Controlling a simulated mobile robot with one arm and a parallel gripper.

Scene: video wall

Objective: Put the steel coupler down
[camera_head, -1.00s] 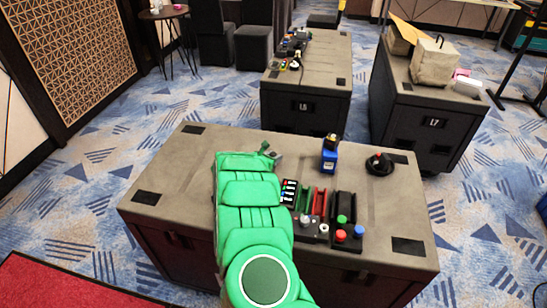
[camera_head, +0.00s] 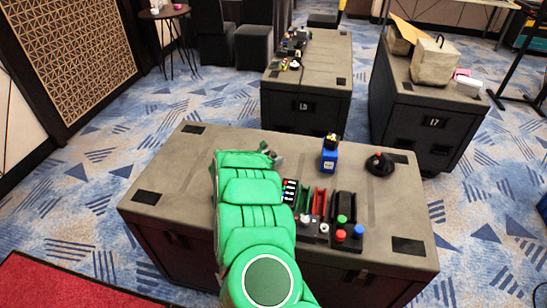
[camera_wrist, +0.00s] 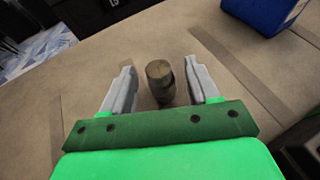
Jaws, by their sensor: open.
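The steel coupler (camera_wrist: 160,84), a dull grey-brown cylinder, stands on the tabletop (camera_wrist: 85,95) in the wrist view. It is between the two pale grey fingers of my gripper (camera_wrist: 162,70), with a visible gap on both sides. The gripper is open and holds nothing. In the head view my green arm covers most of this spot; only a bit of my gripper (camera_head: 272,155) shows past its far end, and I cannot make out the coupler there.
A black round object (camera_head: 379,164) lies farther right. Red and black bins and several coloured knobs (camera_head: 341,236) fill the table's front middle. The table's left part is clear.

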